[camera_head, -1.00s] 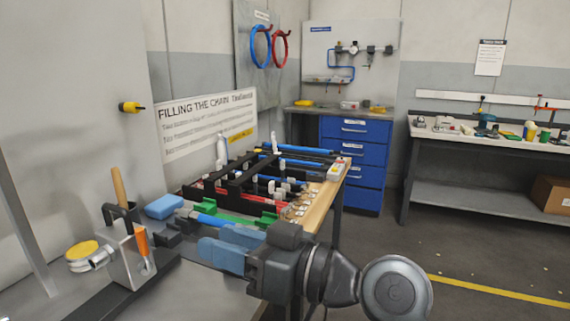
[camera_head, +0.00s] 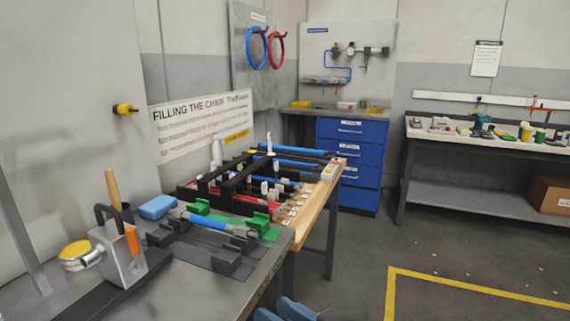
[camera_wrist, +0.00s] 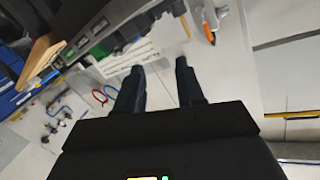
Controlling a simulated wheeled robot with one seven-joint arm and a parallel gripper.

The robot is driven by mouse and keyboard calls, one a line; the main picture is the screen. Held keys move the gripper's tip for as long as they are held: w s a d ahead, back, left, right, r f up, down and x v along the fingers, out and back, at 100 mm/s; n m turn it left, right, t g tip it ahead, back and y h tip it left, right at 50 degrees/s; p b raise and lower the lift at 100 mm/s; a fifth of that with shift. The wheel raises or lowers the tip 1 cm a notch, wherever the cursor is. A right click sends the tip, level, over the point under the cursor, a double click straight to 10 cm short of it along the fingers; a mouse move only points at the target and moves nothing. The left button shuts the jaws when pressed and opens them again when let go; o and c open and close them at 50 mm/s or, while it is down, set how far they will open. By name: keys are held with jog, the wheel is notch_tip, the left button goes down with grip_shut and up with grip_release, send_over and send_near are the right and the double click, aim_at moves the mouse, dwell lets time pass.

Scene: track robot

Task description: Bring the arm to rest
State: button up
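My gripper (camera_head: 281,311) shows only as blue-grey fingertips at the bottom edge of the head view, in front of and below the workbench (camera_head: 262,272). The rest of my arm is out of that view. In the wrist view my gripper (camera_wrist: 159,68) has its two dark fingers well apart, with nothing between them but the pale background. The fingers touch nothing that I can see.
The bench holds a blue-and-grey cylinder (camera_head: 207,221) in a dark fixture, a blue sponge-like block (camera_head: 157,207), a metal tool holder (camera_head: 124,258) and a black rack (camera_head: 226,178). A blue drawer cabinet (camera_head: 352,157) stands behind. Open floor (camera_head: 350,265) lies right.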

jog(key=s+d+f+m+t+h+p, duration=0.1)
jog(key=s+d+f+m+t+h, duration=0.15)
jog(key=s+d+f+h, duration=0.4)
jog(key=s+d+f+m+t+h, duration=0.15)
jog(key=s+d+f+m, duration=0.25)
jog(key=s+d, duration=0.55)
jog(key=s+d+r+h, duration=0.2)
jog(key=s+d+r, duration=0.1)
jog(key=s, duration=0.6)
jog(key=s+d+r+h+p, duration=0.1)
jog(key=s+d+r+h, duration=0.1)
jog(key=s, duration=0.8)
notch_tip(320, 180, up, 2)
jog(key=shift+d+r+n, duration=0.25)
jog(key=shift+d+n, duration=0.1)
jog(key=shift+d, duration=0.1)
